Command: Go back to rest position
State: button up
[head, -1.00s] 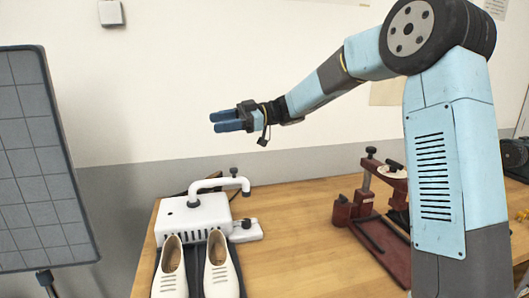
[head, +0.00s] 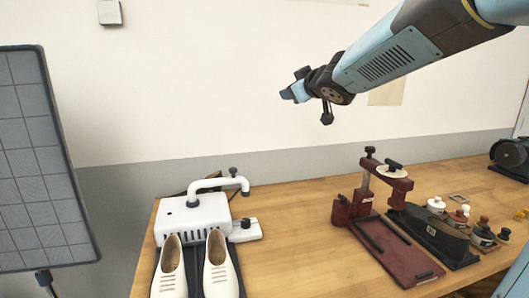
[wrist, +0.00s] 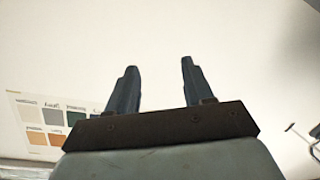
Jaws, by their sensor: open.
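My gripper (head: 287,94) is high in front of the white wall, well above the wooden table, pointing left in the head view. In the wrist view its two dark blue fingers (wrist: 156,80) stand apart with nothing between them. The gripper is open and empty. My arm reaches in from the upper right of the head view.
The table (head: 290,230) carries a white machine (head: 195,218), a pair of white shoes (head: 218,268), a dark red press (head: 385,235) and a black stand with several small knobbed pieces (head: 435,235). A grey gridded panel (head: 40,160) stands left. Air around the gripper is clear.

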jog(key=s+d+f+m+g+h, duration=0.2)
jog(key=s+d+f+m+h, duration=0.2)
jog(key=s+d, duration=0.35)
jog(key=s+d+f+m+g+h, duration=0.2)
jog(key=s+d+f+m+h, duration=0.1)
jog(key=s+d, duration=0.45)
jog(key=s+f+m+g, duration=0.1)
jog(key=s+f, duration=0.3)
jog(key=s, duration=0.4)
jog(key=s+f+m+g+y, duration=0.1)
jog(key=s+f+g, duration=0.3)
jog(key=s, duration=0.5)
jog(key=shift+f+m, duration=0.3)
jog(key=shift+f, duration=0.4)
jog(key=shift+d, duration=0.1)
